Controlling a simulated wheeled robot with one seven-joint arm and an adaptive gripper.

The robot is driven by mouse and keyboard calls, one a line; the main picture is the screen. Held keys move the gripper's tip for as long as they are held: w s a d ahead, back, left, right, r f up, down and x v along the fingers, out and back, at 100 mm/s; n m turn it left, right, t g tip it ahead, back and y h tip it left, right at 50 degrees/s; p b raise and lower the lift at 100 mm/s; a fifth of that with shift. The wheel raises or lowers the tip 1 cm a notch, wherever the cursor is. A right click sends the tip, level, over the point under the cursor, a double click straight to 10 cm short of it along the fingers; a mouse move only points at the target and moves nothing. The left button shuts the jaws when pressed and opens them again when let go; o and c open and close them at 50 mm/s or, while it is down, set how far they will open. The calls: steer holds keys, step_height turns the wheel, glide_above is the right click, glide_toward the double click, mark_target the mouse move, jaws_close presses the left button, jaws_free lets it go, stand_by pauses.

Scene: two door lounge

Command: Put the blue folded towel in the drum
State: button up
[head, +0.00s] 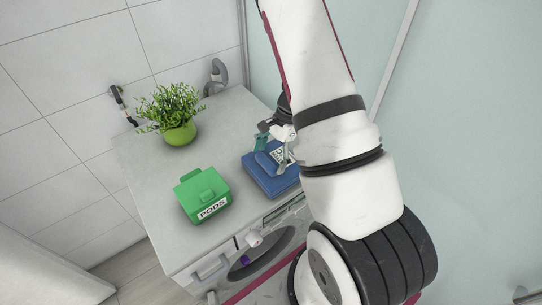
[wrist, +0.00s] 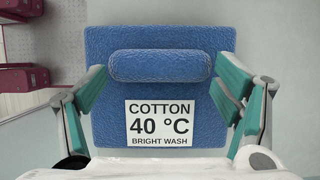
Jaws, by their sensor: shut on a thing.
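The blue folded towel (head: 262,180) is at the right side of the grey top of the washing machine, partly hidden by my gripper. In the wrist view the towel (wrist: 108,45) is a blue square with a raised roll and a white label reading "COTTON 40 °C BRIGHT WASH". My gripper (head: 281,150) is over the towel, its teal fingers (wrist: 160,72) on either side of the roll, shut on the towel. I cannot tell whether the towel is lifted off the top. The round drum opening (head: 272,262) is in the machine's front below, partly hidden by my arm.
A green box labelled "PODS" (head: 203,194) stands on the grey top (head: 228,125), left of the towel. A plant in a green pot (head: 180,133) stands behind it. A tiled wall (head: 60,90) and a grey hose (head: 217,76) are at the back. A pale panel is at right.

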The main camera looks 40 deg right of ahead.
mark_target(280, 158)
steer(key=o, duration=1.8)
steer(key=shift+f, duration=0.1)
steer(key=b+v, duration=0.2)
steer(key=v, duration=0.9)
steer(key=s+a+r+n+t+h, duration=0.1)
steer(key=s+a+r+n, duration=0.2)
steer(key=a+r+n, duration=0.75)
steer(key=s+a+r+n+t+h, duration=0.1)
steer(key=s+a+r+n+t, duration=0.1)
steer(key=s+r, duration=0.3)
steer(key=s+a+r+n+t+h, duration=0.2)
steer(key=s+a+r+n, duration=0.3)
steer(key=r, duration=0.4)
steer(key=shift+s+a+t+h, duration=0.3)
steer(key=shift+r+n, duration=0.1)
steer(key=shift+n, duration=0.15)
